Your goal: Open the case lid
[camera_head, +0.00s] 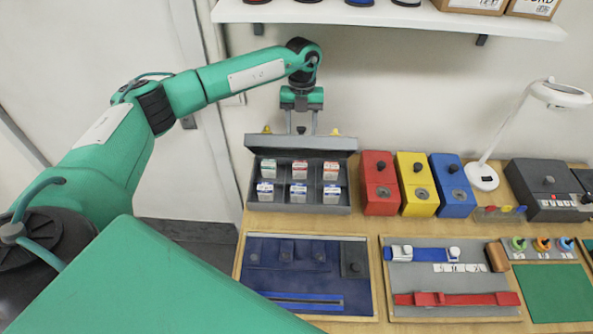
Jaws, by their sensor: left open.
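The grey case (257,209) stands at the back left of the wooden table. Its lid (280,143) is raised at the back, so the compartments inside show, with several small red-labelled and blue-labelled boxes (299,170) in them. My left gripper (302,124) points down at the lid's upper edge, its two fingers apart, with a small dark knob between them. The fingertips end at the lid's edge; I cannot tell if they touch it. My right gripper is out of view.
Red (380,190), yellow (416,190) and blue (453,190) boxes stand close to the right of the case. A blue mat (290,275) lies in front of it. A white lamp (483,177) stands further right. A shelf (400,16) hangs above.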

